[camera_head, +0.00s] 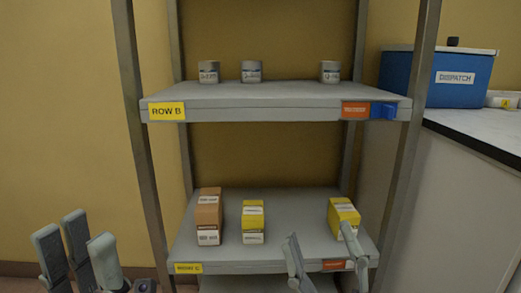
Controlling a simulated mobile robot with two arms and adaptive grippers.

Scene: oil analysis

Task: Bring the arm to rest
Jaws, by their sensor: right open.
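My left gripper (76,243) is at the lower left, in front of the tan wall and left of the shelf rack. Its fingers point up and stand apart, with nothing seen between them. My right gripper (322,252) is at the lower middle right, in front of the lower shelf (290,225). Its fingers are spread wide and it is open. Its right finger overlaps the base of a yellow and white box (344,213) in the picture; I cannot tell whether they touch. The wrists are cut off or hidden at the bottom edge.
The lower shelf also holds an orange-brown box (208,215) and another yellow box (253,221). The upper shelf (290,93) holds three grey tins, one at its left end (208,72). A blue dispatch bin (439,77) stands on a counter (480,137) at right.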

